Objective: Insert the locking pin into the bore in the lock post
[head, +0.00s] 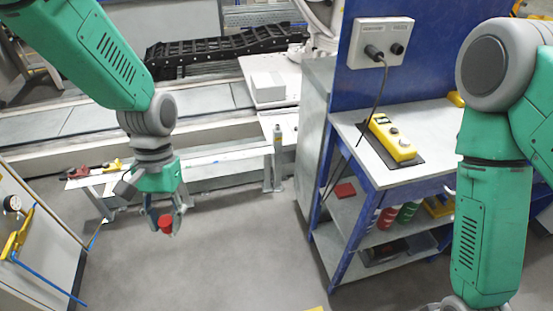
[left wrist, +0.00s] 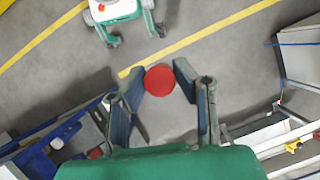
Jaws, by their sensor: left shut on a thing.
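My left gripper (head: 166,222) hangs over the open floor at the left of the head view, pointing down. It is shut on a red round-headed piece, which I take for the locking pin (head: 166,224). In the left wrist view the pin (left wrist: 159,80) shows as a red disc between the two fingers of the left gripper (left wrist: 158,76); its shaft is hidden. A slim grey upright post (head: 277,150), which may be the lock post, stands at the rail's front edge, to the right of and beyond the gripper. I cannot make out a bore.
A blue workbench (head: 345,130) with a yellow control box (head: 391,138) stands right of the post. A low bench (head: 100,175) with red and yellow items is behind the gripper at left. A cabinet (head: 35,250) with yellow handles stands at near left. The middle floor is clear.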

